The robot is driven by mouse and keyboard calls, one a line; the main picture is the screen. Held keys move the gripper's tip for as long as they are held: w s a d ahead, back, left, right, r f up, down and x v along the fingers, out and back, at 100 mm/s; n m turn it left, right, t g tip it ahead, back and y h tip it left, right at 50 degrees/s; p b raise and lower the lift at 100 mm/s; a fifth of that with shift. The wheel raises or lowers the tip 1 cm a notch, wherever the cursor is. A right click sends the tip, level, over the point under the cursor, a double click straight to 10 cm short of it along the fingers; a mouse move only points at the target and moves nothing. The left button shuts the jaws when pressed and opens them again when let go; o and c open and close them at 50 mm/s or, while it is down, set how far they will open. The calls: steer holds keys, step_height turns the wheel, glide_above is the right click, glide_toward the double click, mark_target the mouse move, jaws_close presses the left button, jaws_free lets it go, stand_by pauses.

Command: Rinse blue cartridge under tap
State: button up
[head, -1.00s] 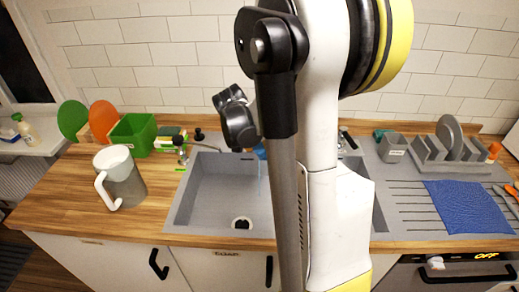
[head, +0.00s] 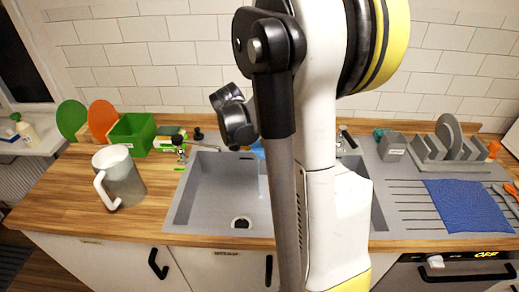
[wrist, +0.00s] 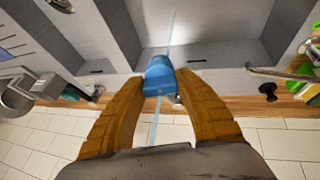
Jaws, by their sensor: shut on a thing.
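My gripper (wrist: 161,80) is shut on the blue cartridge (wrist: 159,72), holding it between two orange-brown fingers over the sink. A thin pale blue line, like a water stream, shows above and below the cartridge in the wrist view; I cannot tell whether it touches the cartridge. In the head view, my arm hides most of the gripper, and only a bit of blue (head: 258,150) shows beside it. The grey sink (head: 181,205) has a drain in its left basin. The tap's outlet cannot be made out clearly.
A grey-white pitcher (head: 124,180) stands on the wooden counter left of the sink. A green box (head: 132,136) is behind it. Right of the sink are a grey cup (head: 392,146), a plate rack (head: 440,157) and a blue cloth (head: 465,206). A tiled wall closes the back.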

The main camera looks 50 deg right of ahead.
steer(key=s+a, duration=0.1)
steer(key=a, duration=0.6)
steer(key=shift+s+a, duration=0.3)
steer(key=shift+a, duration=0.1)
stand_by(1.1)
steer(key=a+r+p, duration=0.3)
steer(key=a+r, duration=0.1)
steer(key=shift+s+a, duration=0.4)
steer(key=shift+s, duration=0.05)
stand_by(0.9)
